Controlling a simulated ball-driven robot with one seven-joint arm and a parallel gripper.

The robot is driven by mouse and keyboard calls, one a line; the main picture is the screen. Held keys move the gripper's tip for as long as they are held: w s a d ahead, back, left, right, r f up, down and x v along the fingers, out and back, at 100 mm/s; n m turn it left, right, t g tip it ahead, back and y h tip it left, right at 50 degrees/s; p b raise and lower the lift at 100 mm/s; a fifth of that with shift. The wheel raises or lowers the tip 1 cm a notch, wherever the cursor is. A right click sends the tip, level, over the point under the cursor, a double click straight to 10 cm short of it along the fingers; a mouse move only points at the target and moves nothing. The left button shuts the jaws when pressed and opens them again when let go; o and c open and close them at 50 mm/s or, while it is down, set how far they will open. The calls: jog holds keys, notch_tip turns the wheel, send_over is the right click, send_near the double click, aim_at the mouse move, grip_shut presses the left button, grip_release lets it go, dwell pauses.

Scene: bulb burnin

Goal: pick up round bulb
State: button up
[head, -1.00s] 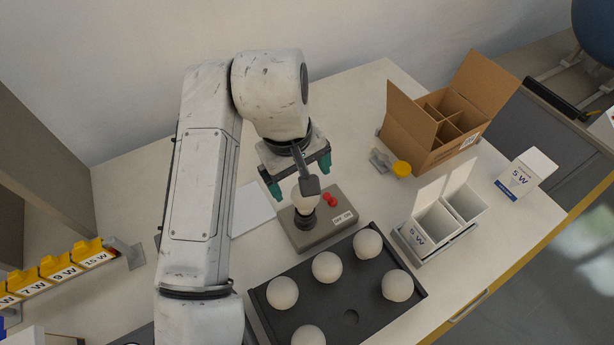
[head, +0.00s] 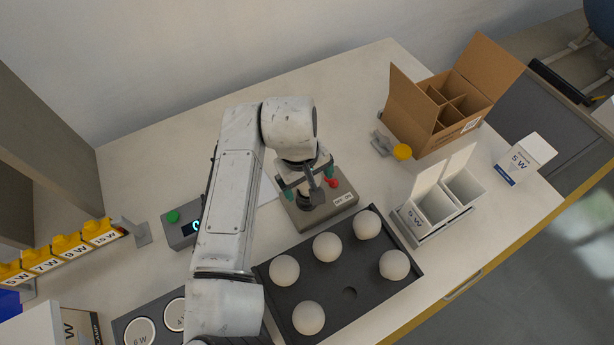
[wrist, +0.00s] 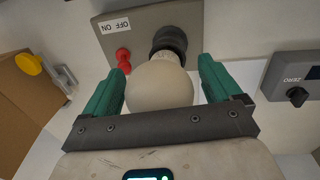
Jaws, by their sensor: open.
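The round bulb (wrist: 160,86) is white and sits in the black socket (wrist: 170,40) of a grey test box (head: 322,212) with an OFF/ON label and a red switch. In the wrist view the bulb lies between the two green fingers of my gripper (wrist: 162,88), which are spread with the bulb between them. A small gap shows on the right side; whether the left finger touches cannot be told. In the head view my gripper (head: 309,180) is over the socket and mostly hides the bulb.
A black tray (head: 350,312) with several round white bulbs stands in front of the test box. A cardboard box (head: 415,115), a white two-slot holder (head: 432,222) and a 5 W carton (head: 526,157) are at right. A meter with a green button (head: 173,216) is at left.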

jog(key=shift+c, duration=0.3)
jog(key=c, duration=1.1)
